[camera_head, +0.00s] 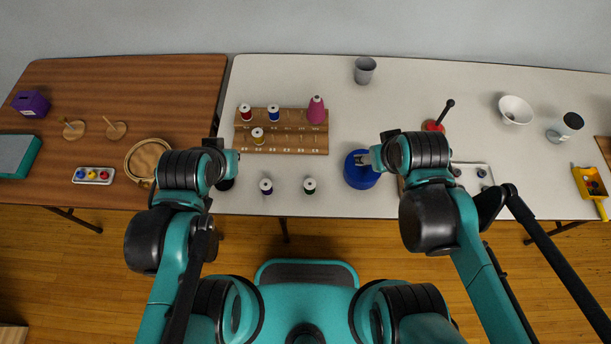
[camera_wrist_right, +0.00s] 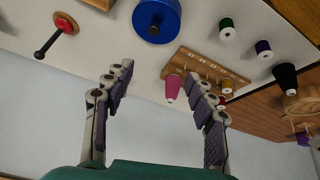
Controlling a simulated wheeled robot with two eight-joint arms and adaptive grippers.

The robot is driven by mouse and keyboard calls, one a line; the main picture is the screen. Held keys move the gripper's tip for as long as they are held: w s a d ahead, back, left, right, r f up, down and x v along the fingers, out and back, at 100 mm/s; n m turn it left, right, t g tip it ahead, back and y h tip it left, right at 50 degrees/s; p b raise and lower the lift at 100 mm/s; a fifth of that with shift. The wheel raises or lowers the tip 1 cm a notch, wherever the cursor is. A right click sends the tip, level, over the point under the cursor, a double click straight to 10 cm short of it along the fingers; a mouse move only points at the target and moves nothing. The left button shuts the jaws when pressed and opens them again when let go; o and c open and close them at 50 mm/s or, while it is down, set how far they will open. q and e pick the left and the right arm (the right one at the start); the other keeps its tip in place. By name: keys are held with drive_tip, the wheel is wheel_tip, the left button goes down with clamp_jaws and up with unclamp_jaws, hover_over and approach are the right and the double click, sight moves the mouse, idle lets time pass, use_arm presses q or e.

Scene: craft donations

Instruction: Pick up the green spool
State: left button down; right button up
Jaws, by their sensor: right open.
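The green spool (camera_head: 310,187) stands upright on the white table's front part, right of the purple spool (camera_head: 266,187). In the right wrist view the green spool (camera_wrist_right: 227,31) is near the top, beyond and right of the fingers. My right gripper (camera_wrist_right: 162,78) is open with nothing between its fingers. In the head view my right gripper (camera_head: 364,160) is mostly hidden by its arm, beside the blue round container and right of the green spool. My left gripper (camera_head: 232,162) is left of the purple spool, its fingers mostly hidden.
A wooden peg rack (camera_head: 300,142) holds red, blue and yellow spools and a pink cone (camera_head: 317,110) behind the green spool. The blue container (camera_head: 360,173) stands to its right. A black cone (camera_wrist_right: 285,76) stands beyond the purple spool. Table is clear around the green spool.

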drive_tip(key=w+a+f+n+g+b, duration=0.1)
drive_tip(key=w+a+f+n+g, duration=0.3)
drive_tip(key=a+f+n, duration=0.4)
drive_tip(key=n+g, duration=0.2)
drive_tip(key=n, duration=0.2)
hover_over(310, 185)
wheel_tip(310, 185, down, 8)
drive_tip(key=shift+r+b, duration=0.1)
drive_tip(key=shift+b, duration=0.35)
wheel_tip(310, 185, down, 3)
drive_tip(key=shift+r+n+b, duration=0.15)
drive_tip(key=shift+n+b, duration=0.15)
drive_tip(key=shift+b, duration=0.3)
drive_tip(key=f+b, duration=0.2)
drive_tip(key=f, duration=0.1)
drive_tip(key=f+b, duration=0.1)
drive_tip(key=f, duration=0.1)
drive_tip(key=shift+s+f, duration=0.15)
drive_tip(key=shift+s, duration=0.15)
drive_tip(key=shift+c, duration=0.4)
drive_tip(key=c, duration=1)
